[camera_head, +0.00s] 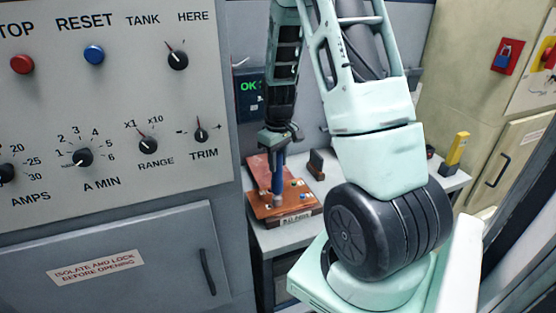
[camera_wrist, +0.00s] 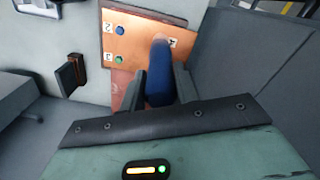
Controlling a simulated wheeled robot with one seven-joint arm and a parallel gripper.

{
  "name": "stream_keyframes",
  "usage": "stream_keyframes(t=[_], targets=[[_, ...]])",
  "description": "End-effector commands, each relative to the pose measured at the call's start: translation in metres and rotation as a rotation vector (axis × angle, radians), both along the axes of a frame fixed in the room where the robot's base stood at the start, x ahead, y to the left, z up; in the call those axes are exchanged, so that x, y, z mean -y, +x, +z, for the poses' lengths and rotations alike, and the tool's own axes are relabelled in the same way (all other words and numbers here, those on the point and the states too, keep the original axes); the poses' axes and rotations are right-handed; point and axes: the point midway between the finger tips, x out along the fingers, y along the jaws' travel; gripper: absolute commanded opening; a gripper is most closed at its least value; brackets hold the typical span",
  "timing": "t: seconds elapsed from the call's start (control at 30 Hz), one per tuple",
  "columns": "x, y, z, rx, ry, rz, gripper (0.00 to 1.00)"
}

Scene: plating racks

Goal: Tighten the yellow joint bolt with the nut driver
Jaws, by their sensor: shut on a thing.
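My gripper (camera_head: 277,146) is shut on the nut driver, whose blue handle (camera_head: 278,172) points down to the copper-coloured joint plate (camera_head: 262,208) on the bench. In the wrist view the blue handle (camera_wrist: 159,80) sits between the two fingers, and its blurred pale tip is over the copper plate (camera_wrist: 133,38). A blue bolt (camera_wrist: 120,30) and a green bolt (camera_wrist: 120,58) show on the plate, beside printed marks. I see no yellow bolt; the driver may cover it. I cannot tell whether the tip touches a bolt.
The bench (camera_head: 275,240) also holds a small dark block in a stand (camera_head: 316,163) and a yellow-and-black object (camera_head: 457,150) at the right. A grey control cabinet (camera_head: 120,100) stands close on the left.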

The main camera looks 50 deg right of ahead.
Motion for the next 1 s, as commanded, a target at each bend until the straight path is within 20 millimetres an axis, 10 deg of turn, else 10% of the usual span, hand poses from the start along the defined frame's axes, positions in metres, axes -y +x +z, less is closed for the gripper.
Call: stream_keyframes(t=[1.0], targets=[[0.0,0.0,0.029,0.0,-0.001,0.0,0.04]])
